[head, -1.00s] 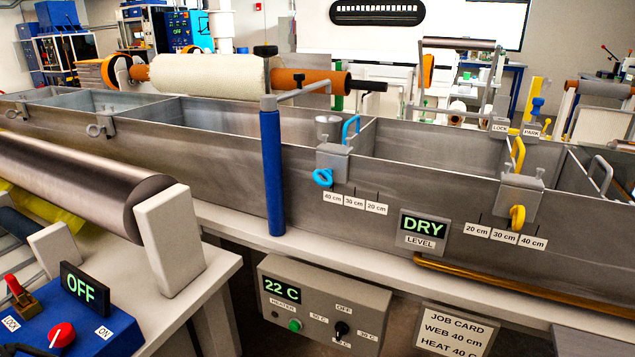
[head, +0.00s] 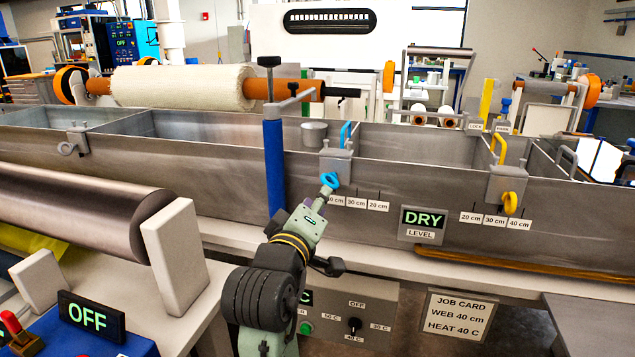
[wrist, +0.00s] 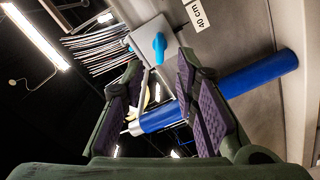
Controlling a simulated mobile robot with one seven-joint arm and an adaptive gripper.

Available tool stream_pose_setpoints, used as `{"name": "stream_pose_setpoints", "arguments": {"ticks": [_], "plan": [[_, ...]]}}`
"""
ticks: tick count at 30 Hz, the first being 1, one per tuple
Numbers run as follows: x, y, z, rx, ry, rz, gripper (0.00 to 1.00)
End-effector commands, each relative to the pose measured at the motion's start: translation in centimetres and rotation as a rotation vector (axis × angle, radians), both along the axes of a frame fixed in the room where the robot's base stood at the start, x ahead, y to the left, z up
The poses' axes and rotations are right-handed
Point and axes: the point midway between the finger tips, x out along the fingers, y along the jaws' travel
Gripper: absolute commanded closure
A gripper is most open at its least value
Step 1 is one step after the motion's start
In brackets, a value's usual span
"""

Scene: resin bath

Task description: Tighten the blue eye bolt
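The blue eye bolt (head: 330,180) sticks out of the front of a grey clamp block (head: 336,163) on the bath's front wall. A blue handle (head: 346,134) stands above the block. My gripper (head: 323,196) is just below and in front of the eye bolt, its tips close to it in the head view. In the wrist view my gripper (wrist: 160,66) is open, with the eye bolt (wrist: 160,46) lying between the lines of the two fingers, around or just past their tips. I cannot tell whether they touch. My gripper partly covers the 40 cm label.
A blue post (head: 273,165) stands left of the clamp; it also shows in the wrist view (wrist: 240,82). A yellow eye bolt (head: 510,203) is on the right-hand clamp. The level display (head: 423,220) reads DRY. A control box (head: 345,312) sits below the bath.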

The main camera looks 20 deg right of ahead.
Motion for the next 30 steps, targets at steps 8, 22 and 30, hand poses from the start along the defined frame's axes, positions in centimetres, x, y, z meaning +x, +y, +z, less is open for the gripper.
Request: {"name": "stream_pose_setpoints", "arguments": {"ticks": [8,22,30], "plan": [[4.4,-2.9,0.2,0.001,0.000,0.001,0.72],[8.0,-5.3,0.1,0.002,-0.005,0.005,0.72],[8.0,-5.2,0.1,0.000,-0.005,0.005,0.78]]}}
